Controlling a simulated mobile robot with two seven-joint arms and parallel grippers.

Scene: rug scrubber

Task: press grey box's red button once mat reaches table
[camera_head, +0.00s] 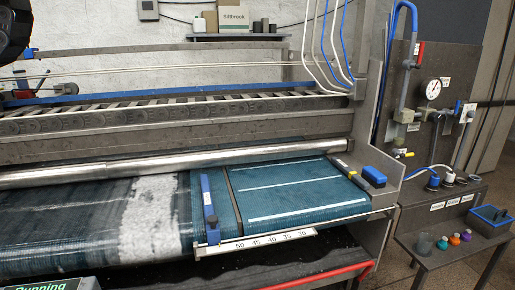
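A dark mat (60,220) with a band of white foam (150,218) lies under the long metal roller (190,160) of the scrubber. To its right is a teal, ribbed surface (290,185) with white stripes; I cannot tell whether it is part of the mat or the table's belt. A small screen (45,285) at the bottom left reads "Running" in green; its casing is mostly cut off. I see no red button on a grey box. A grey box (148,10) hangs on the wall, with no red button visible. Neither gripper is recognisable.
A number scale (270,242) runs along the front edge, beside a blue-topped bar (209,208). A red rail (320,277) lies below. On the right are a panel with a gauge (433,89) and a side table (450,252) with small coloured bottles. A dark shape fills the upper left corner.

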